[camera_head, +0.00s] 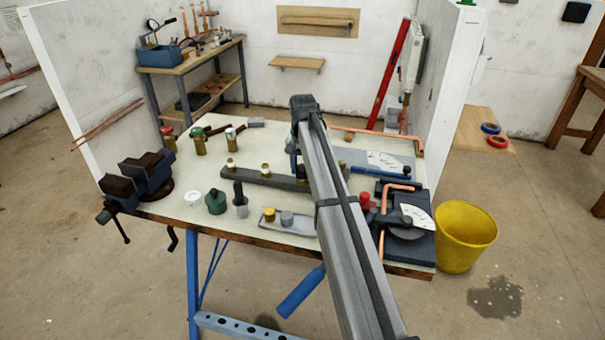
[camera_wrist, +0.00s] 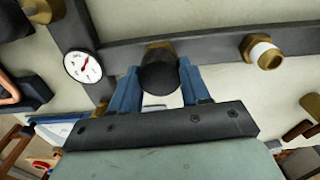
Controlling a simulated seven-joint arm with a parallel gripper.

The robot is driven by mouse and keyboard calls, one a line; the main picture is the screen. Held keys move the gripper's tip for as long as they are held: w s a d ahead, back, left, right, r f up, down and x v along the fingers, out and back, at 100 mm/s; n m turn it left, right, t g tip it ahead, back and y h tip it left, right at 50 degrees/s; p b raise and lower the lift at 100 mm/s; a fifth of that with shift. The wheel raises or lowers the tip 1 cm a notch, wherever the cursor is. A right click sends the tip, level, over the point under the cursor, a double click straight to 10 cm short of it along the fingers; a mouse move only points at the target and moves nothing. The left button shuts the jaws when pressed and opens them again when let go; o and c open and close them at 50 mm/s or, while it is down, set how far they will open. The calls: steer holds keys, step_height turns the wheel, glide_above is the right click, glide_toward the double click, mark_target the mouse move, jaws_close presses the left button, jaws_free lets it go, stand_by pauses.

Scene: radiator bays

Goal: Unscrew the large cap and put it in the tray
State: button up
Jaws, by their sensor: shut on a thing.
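A large black cap (camera_wrist: 158,77) sits at a brass fitting (camera_wrist: 157,47) on the dark manifold bar (camera_wrist: 212,46) in the wrist view. My gripper (camera_wrist: 159,70) has its blue fingers on either side of the cap and is shut on it. I cannot tell how far the cap is threaded. In the head view my arm hides the cap and most of the gripper; the bar (camera_head: 284,182) shows to its left. A small grey tray (camera_head: 272,228) lies near the front bench edge, holding a yellowish piece (camera_head: 269,214) and a grey piece (camera_head: 287,218).
A white-ringed brass fitting (camera_wrist: 263,52) and a round gauge (camera_wrist: 82,66) flank the cap. A white cap (camera_head: 192,197), green part (camera_head: 215,203) and dark upright part (camera_head: 240,195) stand left of the tray. A vise (camera_head: 145,175) is at the left, a yellow bucket (camera_head: 465,235) at the right.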

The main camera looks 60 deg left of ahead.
mark_target(303, 168)
steer(key=n, duration=0.6)
steer(key=shift+r, duration=0.2)
steer(key=shift+r, duration=2.35)
